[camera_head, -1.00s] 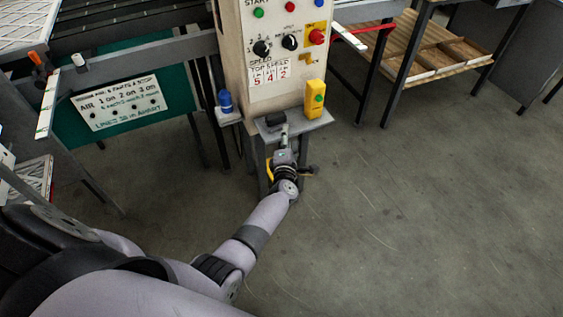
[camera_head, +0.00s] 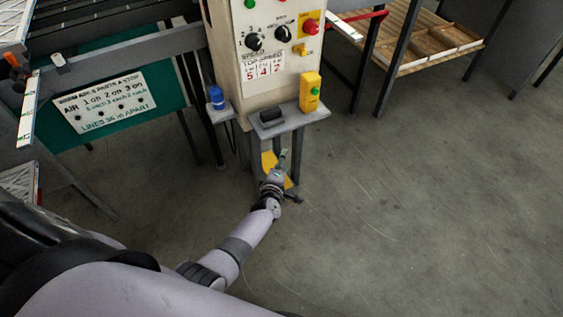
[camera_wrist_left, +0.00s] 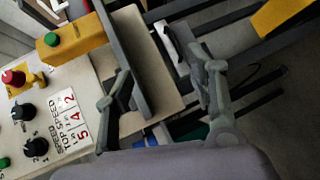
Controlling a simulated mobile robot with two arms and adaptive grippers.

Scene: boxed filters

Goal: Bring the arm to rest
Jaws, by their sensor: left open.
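My left arm (camera_head: 249,237) reaches in from the lower left in the head view. Its left gripper (camera_head: 281,160) is just in front of and below the small grey shelf of the control cabinet, and is small there. In the left wrist view the left gripper (camera_wrist_left: 165,78) has its two fingers spread apart with nothing held between them. Past the fingers I see the shelf and a white piece. My right gripper is in neither view.
The control cabinet (camera_head: 262,75) carries knobs and buttons. Its grey shelf (camera_head: 291,122) holds a dark block (camera_head: 271,117) and a yellow button box (camera_head: 310,92). A blue-capped item (camera_head: 215,97) stands left. Bare floor (camera_head: 420,200) lies open to the right.

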